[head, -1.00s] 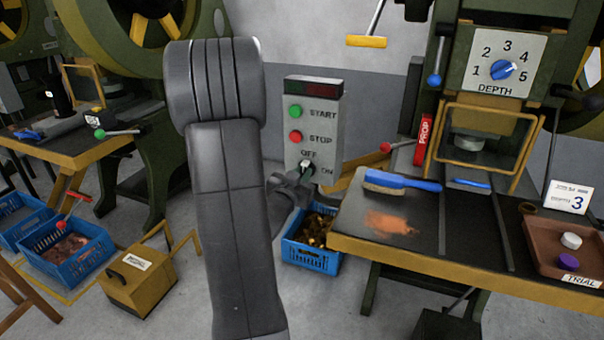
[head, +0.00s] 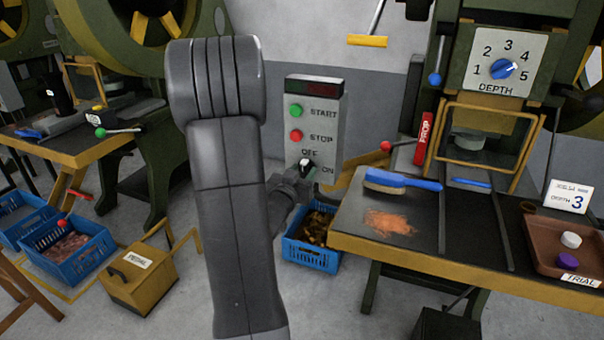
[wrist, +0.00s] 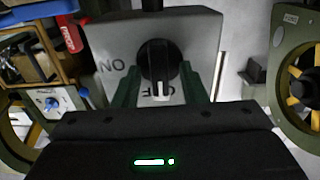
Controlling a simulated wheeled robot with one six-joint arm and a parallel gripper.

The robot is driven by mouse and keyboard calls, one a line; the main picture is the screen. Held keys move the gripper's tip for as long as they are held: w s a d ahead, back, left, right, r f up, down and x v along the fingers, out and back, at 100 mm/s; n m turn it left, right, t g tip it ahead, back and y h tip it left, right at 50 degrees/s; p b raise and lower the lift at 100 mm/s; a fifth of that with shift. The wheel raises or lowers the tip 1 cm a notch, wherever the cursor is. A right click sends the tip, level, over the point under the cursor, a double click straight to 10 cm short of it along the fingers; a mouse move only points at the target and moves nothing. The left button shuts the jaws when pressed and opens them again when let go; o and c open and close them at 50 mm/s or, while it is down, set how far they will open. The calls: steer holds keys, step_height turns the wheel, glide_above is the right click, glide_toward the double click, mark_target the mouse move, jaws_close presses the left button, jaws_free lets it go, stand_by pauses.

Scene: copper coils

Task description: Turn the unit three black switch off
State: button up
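The black rotary switch (head: 306,166) is at the bottom of the grey control box (head: 328,120), below the green START and red STOP buttons. In the wrist view the black knob (wrist: 158,60) has a white pointer mark that points at the OFF label; ON is to its left. My gripper (wrist: 160,92) is in front of the knob, with one green finger on each side of it. The fingers are spread, with small gaps to the knob. In the head view my gripper (head: 290,187) is at the switch, its fingers partly hidden by my wrist.
A card with a 3 (head: 567,198) stands on the right bench (head: 350,245), with a blue brush (head: 400,181) and a brown tray (head: 530,240). A blue crate (head: 312,255) sits below the box. A yellow pedal box (head: 138,280) is on the floor at left.

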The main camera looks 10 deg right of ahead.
steer(key=v, duration=1.3)
steer(key=shift+s+a, duration=0.25)
steer(key=shift+s, duration=0.05)
steer(key=x, duration=1.4)
steer(key=shift+s, duration=0.1)
